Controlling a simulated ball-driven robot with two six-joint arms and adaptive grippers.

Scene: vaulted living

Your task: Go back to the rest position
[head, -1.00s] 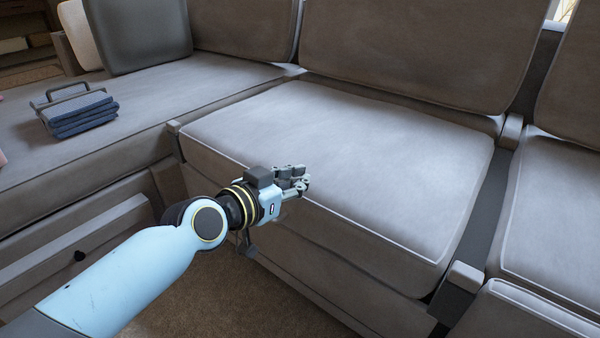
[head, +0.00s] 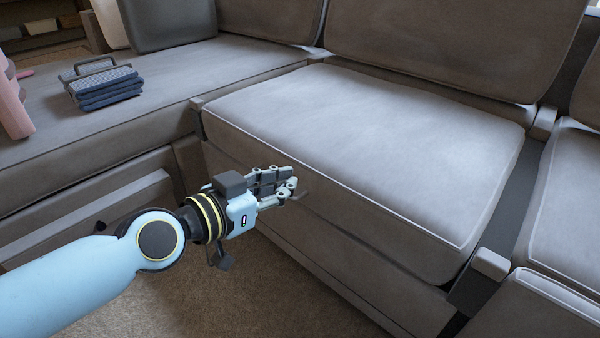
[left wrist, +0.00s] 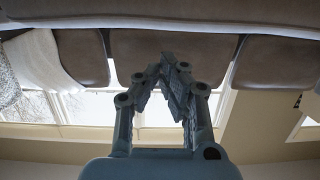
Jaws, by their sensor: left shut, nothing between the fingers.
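My left gripper (head: 288,184) is in the middle of the head view, in front of the front edge of the sofa seat cushion (head: 370,145). It is shut and empty. Its fingers also show in the left wrist view (left wrist: 168,70), with the tips close together and nothing between them. My light blue left arm comes in from the lower left. My right gripper is not in view.
A pink object (head: 12,105) is at the left edge. Brown carpet (head: 200,300) is clear below the arm.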

